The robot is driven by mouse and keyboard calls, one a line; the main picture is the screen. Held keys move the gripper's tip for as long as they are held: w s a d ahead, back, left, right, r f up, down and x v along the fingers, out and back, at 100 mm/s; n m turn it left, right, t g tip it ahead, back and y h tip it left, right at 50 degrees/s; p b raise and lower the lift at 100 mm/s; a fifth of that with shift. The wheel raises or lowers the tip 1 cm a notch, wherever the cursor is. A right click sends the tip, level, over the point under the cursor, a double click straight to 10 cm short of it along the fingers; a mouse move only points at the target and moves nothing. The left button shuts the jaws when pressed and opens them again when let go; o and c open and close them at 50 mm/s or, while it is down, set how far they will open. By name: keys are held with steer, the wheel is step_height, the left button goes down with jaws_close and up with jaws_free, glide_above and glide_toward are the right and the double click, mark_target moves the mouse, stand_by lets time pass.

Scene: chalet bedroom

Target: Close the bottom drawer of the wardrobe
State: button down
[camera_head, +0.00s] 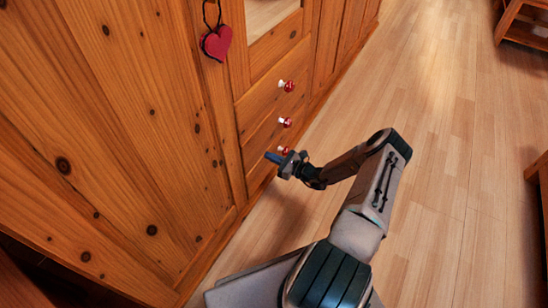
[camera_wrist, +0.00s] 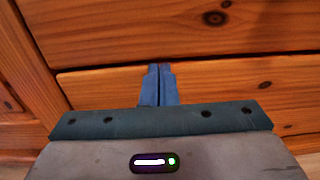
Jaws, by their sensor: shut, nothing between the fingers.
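The wooden wardrobe (camera_head: 120,130) fills the left of the head view. Its drawer column has white-and-red knobs one above another. The bottom drawer (camera_head: 259,172) is the lowest front, with its knob (camera_head: 284,150) partly hidden by my gripper. My gripper (camera_head: 271,157) is shut and empty, its tips right at the bottom drawer's front. In the wrist view, the blue fingers (camera_wrist: 160,70) are together, pointing at the upper edge of a drawer front (camera_wrist: 225,88), with another front above it. I cannot tell whether they touch, or how far the drawer stands out.
A red heart (camera_head: 216,43) hangs on the wardrobe door. The wooden floor (camera_head: 425,150) is clear to the right of the wardrobe. Wooden furniture (camera_head: 524,25) stands at the upper right, and another piece (camera_head: 540,175) is at the right edge.

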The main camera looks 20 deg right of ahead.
steer(key=p+v, duration=0.3)
steer(key=v, duration=1.1)
steer(key=shift+w+r, duration=0.1)
steer(key=s+a+r+n+g+h+p, duration=0.1)
steer(key=a+r+n+g+p, duration=0.4)
steer(key=r, duration=0.9)
steer(key=s+a+r+n+g+p, duration=0.1)
steer(key=a+r+n+g+p, duration=0.4)
steer(key=r, duration=0.8)
steer(key=s+a+r+n+g+h+p, duration=0.1)
steer(key=a+r+n+g+p, duration=0.4)
steer(key=r, duration=0.9)
steer(key=s+a+r+n+t+h+p, duration=0.1)
steer(key=s+r+n+h+p, duration=0.2)
steer(key=s+r+p, duration=0.3)
steer(key=s+a+r+n+t+h+p, duration=0.1)
steer(key=s+r+n+p, duration=0.4)
steer(key=r, duration=1.2)
steer(key=s+a+r+n+t+h+p, duration=0.1)
steer(key=s+r+n+h+p, duration=0.4)
steer(key=r, duration=0.7)
steer(key=shift+s+a+t+p, duration=0.3)
steer(key=shift+s+a+p, duration=0.55)
steer(key=shift+s+p, duration=0.35)
steer(key=shift+r, duration=0.15)
